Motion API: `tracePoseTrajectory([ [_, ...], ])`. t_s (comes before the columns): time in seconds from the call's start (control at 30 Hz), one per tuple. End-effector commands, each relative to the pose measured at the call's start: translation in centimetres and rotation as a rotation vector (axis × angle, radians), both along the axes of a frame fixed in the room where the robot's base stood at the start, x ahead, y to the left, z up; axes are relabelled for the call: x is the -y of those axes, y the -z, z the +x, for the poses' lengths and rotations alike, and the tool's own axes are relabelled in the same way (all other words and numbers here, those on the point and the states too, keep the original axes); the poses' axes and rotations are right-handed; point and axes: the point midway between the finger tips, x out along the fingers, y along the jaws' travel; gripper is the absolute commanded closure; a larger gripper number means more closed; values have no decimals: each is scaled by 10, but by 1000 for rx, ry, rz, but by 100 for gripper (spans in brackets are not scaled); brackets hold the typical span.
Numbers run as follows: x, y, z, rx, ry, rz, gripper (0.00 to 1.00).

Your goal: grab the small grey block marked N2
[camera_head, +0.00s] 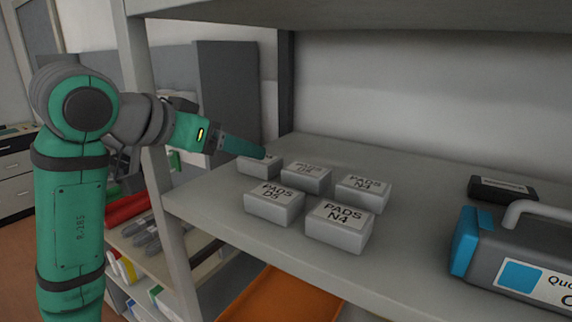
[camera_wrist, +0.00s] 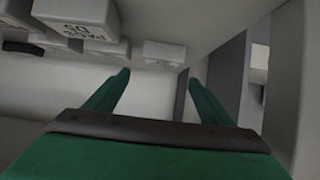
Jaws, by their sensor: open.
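Several small grey blocks with PADS labels sit on the shelf in the head view. Two read N4: one in front (camera_head: 338,238) and one behind it (camera_head: 372,205). A block at the front left (camera_head: 273,210) reads D5. The mark on the back middle block (camera_head: 306,186) is too small to read surely. The far left block (camera_head: 257,172) is partly hidden by my gripper (camera_head: 258,151), so its mark is not readable. My gripper is open and empty; in the wrist view its fingertips (camera_wrist: 158,78) point toward a grey block (camera_wrist: 165,60).
A grey case with blue ends (camera_head: 515,250) and a dark box (camera_head: 502,188) stand at the right of the shelf (camera_head: 430,185). A shelf post (camera_head: 165,200) is close to my arm at left. Another shelf board hangs above. An orange surface (camera_head: 280,298) lies below.

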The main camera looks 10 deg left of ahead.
Motion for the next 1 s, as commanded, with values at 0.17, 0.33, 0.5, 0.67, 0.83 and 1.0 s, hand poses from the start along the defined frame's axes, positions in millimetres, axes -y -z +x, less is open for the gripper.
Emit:
tracePoseTrajectory([
  [0.17, 0, 9, 11, -9, -5, 10, 24],
  [0.33, 7, 21, 31, -8, -5, 8, 24],
  [0.5, 11, 29, 45, -6, -8, 7, 24],
  [0.67, 15, 40, 58, -7, -6, 6, 24],
  [0.83, 21, 52, 78, -7, -4, 7, 24],
  [1.0, 24, 57, 86, -5, -5, 7, 24],
])
